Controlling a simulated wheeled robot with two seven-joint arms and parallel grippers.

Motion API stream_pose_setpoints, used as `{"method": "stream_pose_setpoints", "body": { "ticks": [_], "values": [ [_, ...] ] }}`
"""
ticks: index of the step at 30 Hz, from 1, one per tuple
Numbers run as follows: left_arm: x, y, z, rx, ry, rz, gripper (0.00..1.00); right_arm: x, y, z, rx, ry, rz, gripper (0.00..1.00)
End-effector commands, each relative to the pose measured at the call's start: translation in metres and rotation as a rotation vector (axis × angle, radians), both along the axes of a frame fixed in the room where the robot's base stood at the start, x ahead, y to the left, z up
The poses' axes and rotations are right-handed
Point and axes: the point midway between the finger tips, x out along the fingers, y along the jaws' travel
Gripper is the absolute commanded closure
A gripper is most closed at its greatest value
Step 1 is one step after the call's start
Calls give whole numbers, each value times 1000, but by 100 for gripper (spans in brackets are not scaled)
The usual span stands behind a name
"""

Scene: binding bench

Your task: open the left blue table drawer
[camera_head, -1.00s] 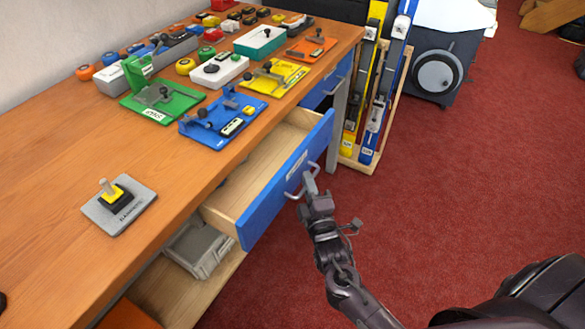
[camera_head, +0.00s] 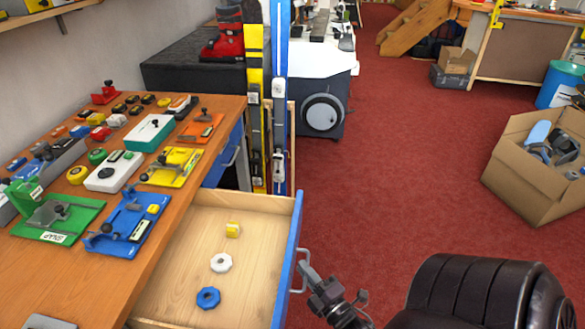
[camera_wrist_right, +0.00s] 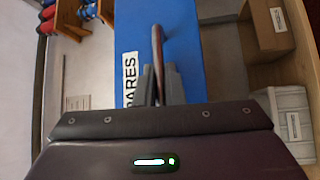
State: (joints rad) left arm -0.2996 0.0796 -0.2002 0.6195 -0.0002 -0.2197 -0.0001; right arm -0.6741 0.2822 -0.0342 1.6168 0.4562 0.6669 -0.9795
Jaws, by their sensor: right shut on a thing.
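The blue-fronted drawer (camera_head: 288,259) stands pulled far out from the wooden workbench in the head view. Its wooden inside shows a yellow piece (camera_head: 233,230), a white ring (camera_head: 221,263) and a blue ring (camera_head: 208,298). My right gripper (camera_head: 305,268) is at the drawer's metal handle (camera_head: 301,277), on the outer side of the front. In the right wrist view the fingers (camera_wrist_right: 159,86) are shut on the handle bar (camera_wrist_right: 157,50), before the blue front (camera_wrist_right: 185,50) with a partly hidden label. My left gripper is out of view.
The bench top (camera_head: 60,280) carries several coloured fixtures and tools. A second blue drawer (camera_head: 222,160) is shut farther back. Skis (camera_head: 279,130) stand in a rack behind. Red carpet (camera_head: 400,170) is open to the right; a cardboard box (camera_head: 540,165) stands there.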

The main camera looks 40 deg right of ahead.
Motion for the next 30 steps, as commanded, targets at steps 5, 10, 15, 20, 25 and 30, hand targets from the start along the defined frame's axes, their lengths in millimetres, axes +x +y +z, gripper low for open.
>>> {"method": "stream_pose_setpoints", "body": {
  "ticks": [5, 10, 15, 20, 25, 30],
  "values": [
    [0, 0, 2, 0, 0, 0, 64, -4, -3, 0, 0, 1, -1, 100],
    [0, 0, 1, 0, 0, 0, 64, -4, -3, -1, 0, 1, -2, 100],
    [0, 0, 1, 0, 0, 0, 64, -4, -3, -1, -1, 1, -2, 86],
    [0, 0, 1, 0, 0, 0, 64, -4, -3, -1, 0, 1, -2, 70],
    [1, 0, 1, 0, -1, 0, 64, -4, -3, 0, 0, 0, -1, 70],
    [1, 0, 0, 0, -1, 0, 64, -12, -2, -3, 1, 3, -2, 70]
  ]
}}
